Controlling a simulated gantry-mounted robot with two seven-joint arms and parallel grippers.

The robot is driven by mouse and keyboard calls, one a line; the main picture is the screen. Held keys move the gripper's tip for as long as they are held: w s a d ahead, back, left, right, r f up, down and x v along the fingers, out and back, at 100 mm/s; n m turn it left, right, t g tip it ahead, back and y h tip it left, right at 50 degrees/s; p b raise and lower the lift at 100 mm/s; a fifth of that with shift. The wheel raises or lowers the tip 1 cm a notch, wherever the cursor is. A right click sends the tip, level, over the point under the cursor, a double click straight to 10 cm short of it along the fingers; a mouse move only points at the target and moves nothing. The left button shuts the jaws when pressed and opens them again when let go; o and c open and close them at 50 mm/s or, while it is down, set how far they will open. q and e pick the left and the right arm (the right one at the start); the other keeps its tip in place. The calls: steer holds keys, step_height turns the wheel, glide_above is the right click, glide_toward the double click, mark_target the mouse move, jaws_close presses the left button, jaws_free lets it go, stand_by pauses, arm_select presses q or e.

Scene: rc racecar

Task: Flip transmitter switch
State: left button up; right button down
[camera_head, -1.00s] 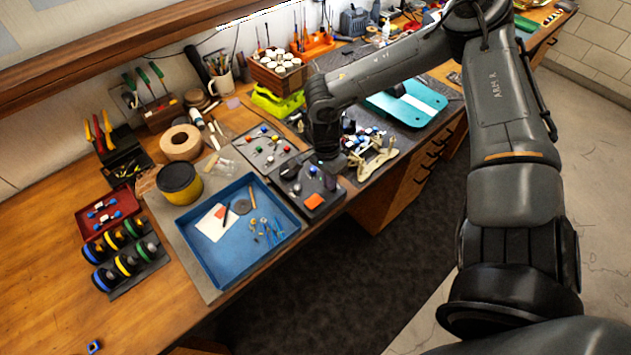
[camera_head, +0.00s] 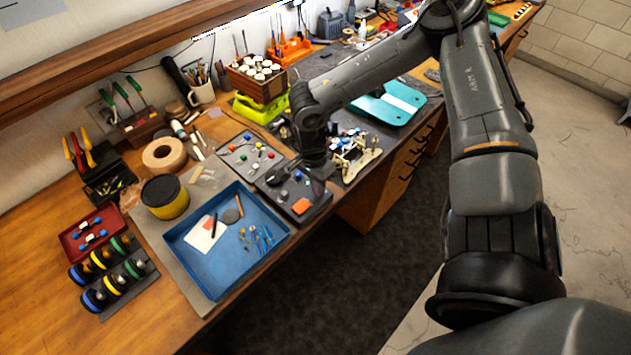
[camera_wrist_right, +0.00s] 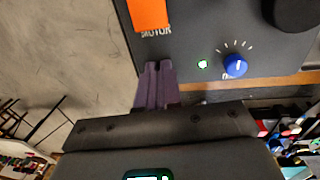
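The dark box with knobs (camera_head: 318,203), apparently the transmitter, lies at the front edge of the bench in the head view. It has an orange rectangular piece (camera_wrist_right: 148,14) beside the printed word MOTOR, a lit green light (camera_wrist_right: 203,64), a blue knob (camera_wrist_right: 235,66) and a black knob (camera_wrist_right: 293,10) in the right wrist view. My right gripper (camera_wrist_right: 158,66) has its two fingers together, with nothing visible between them. Its tips overlap the box's edge near the MOTOR label; I cannot tell if they touch. In the head view the right wrist (camera_head: 313,155) hides part of the box. My left gripper is not in view.
A blue tray (camera_head: 205,278) with small parts stands left of the box. A grey panel with colored knobs (camera_head: 240,160) lies behind it. A beige chassis-like part (camera_head: 355,165) and a teal board (camera_head: 400,100) lie to the right. Open floor (camera_head: 330,285) lies in front.

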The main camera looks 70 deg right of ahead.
steer(key=shift+s+f, duration=0.2)
steer(key=shift+s, duration=0.35)
steer(key=shift+a+r, duration=0.1)
steer(key=shift+r, duration=0.15)
steer(key=r+p, duration=0.1)
steer(key=r, duration=0.1)
steer(key=w+r+p, duration=0.1)
steer(key=r+p, duration=0.1)
step_height(320, 180, up, 10)
steer(key=w+b, duration=0.1)
steer(key=shift+w+d+b, duration=0.2)
steer(key=shift+d+b, duration=0.2)
